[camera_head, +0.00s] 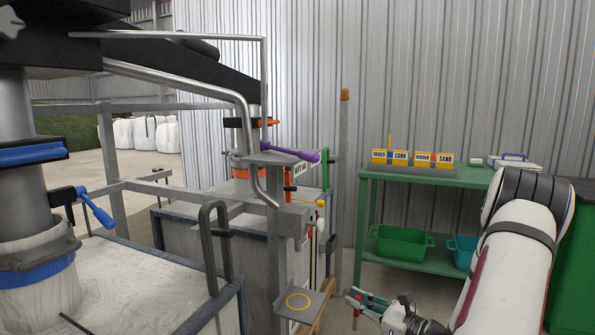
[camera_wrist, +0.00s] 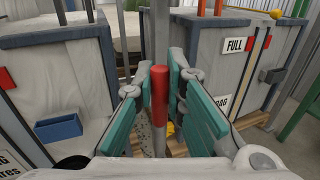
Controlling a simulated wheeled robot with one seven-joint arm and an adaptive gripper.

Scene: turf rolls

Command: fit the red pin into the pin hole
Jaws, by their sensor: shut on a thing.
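My gripper (camera_head: 354,301) is at the lower middle of the head view, with its teal finger pads closed in on the red pin. In the wrist view my gripper (camera_wrist: 160,80) has the red pin (camera_wrist: 160,105) upright between its fingers. The pin's round red top stands level with the fingertips, and its lower part is greyish. In the head view the red pin (camera_head: 356,312) shows as a small red piece at the fingertips. A grey plate with an orange ring (camera_head: 299,301) lies left of my gripper, apart from it. I cannot make out the pin hole.
Grey-walled boxes (camera_wrist: 60,75) stand ahead, one with a FULL sign (camera_wrist: 235,45). A metal frame with a purple handle (camera_head: 306,156) rises at the middle left. A green shelf (camera_head: 440,179) with labelled boxes and a green tub (camera_head: 401,245) stands behind my arm.

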